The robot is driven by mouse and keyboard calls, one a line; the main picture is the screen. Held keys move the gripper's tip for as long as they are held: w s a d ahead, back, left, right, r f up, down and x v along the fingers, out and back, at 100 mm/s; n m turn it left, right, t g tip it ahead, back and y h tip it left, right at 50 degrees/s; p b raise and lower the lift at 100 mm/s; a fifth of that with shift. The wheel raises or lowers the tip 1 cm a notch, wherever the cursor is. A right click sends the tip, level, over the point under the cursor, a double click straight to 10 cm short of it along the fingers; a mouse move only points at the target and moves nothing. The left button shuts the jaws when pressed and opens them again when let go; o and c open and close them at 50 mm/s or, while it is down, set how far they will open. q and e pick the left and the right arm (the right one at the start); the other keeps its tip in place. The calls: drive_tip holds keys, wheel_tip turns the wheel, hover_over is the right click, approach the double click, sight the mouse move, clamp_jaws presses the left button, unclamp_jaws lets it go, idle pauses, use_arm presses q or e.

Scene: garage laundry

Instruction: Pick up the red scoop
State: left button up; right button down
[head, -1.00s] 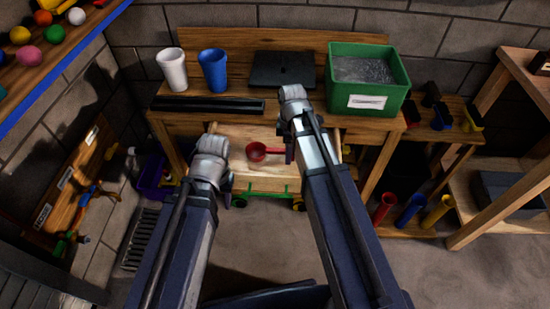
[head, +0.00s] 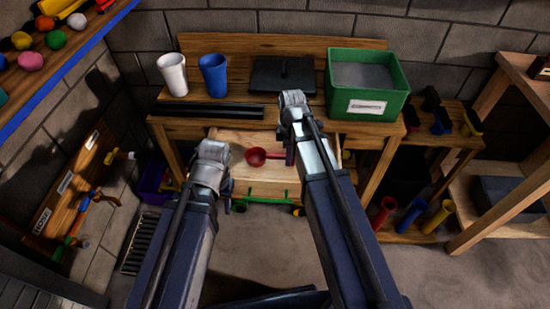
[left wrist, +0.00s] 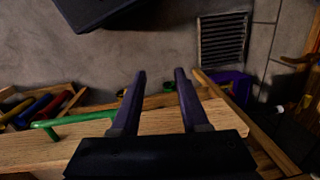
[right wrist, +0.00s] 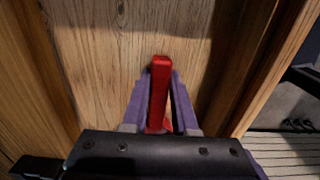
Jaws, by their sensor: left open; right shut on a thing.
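The red scoop (head: 256,157) shows in the head view over a light wooden drawer (head: 228,138) below the tabletop, its bowl to the left and its handle to the right. My right gripper (head: 289,155) is at the handle. In the right wrist view the red handle (right wrist: 159,90) lies between the purple fingers of my right gripper (right wrist: 160,95), which are shut on it. The bowl is hidden in that view. My left gripper (head: 230,190) is in front of the drawer, to the left. In the left wrist view its fingers (left wrist: 160,85) are apart and empty.
On the bench (head: 300,118) stand a white cup (head: 172,73), a blue cup (head: 214,75), a dark flat item (head: 282,76) and a green bin (head: 367,85). A green handle (left wrist: 75,121) projects from the drawer front. Red, blue and yellow tubes stand lower right.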

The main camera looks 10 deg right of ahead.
drive_tip(key=shift+r, duration=0.15)
wheel_tip(320, 180, up, 10)
drive_tip(key=p, duration=1)
drive_tip(key=shift+f, duration=0.2)
drive_tip(key=shift+r, duration=0.1)
